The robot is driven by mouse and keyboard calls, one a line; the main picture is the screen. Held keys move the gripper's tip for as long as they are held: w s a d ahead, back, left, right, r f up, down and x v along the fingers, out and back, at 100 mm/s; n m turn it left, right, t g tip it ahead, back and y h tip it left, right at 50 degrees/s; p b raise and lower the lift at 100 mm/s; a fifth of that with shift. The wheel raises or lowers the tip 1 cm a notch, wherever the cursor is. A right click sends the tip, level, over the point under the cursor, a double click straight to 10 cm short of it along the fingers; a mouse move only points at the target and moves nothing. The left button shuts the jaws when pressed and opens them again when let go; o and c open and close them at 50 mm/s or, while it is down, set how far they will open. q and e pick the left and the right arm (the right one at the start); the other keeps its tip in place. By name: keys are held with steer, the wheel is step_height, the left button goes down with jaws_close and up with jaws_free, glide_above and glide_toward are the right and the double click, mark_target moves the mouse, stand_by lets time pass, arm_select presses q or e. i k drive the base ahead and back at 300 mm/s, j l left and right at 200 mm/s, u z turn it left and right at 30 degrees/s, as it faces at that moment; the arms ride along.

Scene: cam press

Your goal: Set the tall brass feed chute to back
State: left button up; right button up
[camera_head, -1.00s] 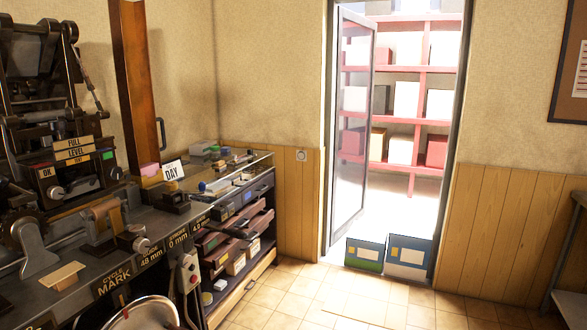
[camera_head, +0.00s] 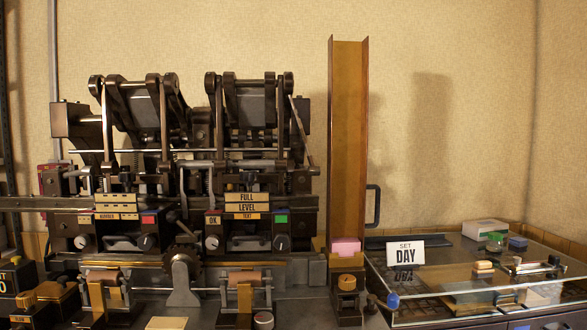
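The tall brass feed chute (camera_head: 348,140) stands upright on the press bench, right of the press mechanism. Its open channel faces me. A pink block or stack (camera_head: 344,246) sits at its foot, and a dark handle (camera_head: 373,206) sticks out from its right side. I see no label for the chute's position. Neither of my grippers shows in this view.
The wall behind the chute is bare.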

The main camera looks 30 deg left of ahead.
mark_target(347, 61)
steer(key=i+l+u, duration=0.25)
steer(key=l+u, duration=0.2)
steer(key=l, duration=0.15)
steer(key=i+l+u, duration=0.1)
steer(key=l+u, duration=0.3)
steer(key=l, duration=0.25)
steer(key=l+u, duration=0.45)
steer(key=l, duration=0.25)
steer(key=l+u, duration=0.45)
steer(key=l, duration=0.25)
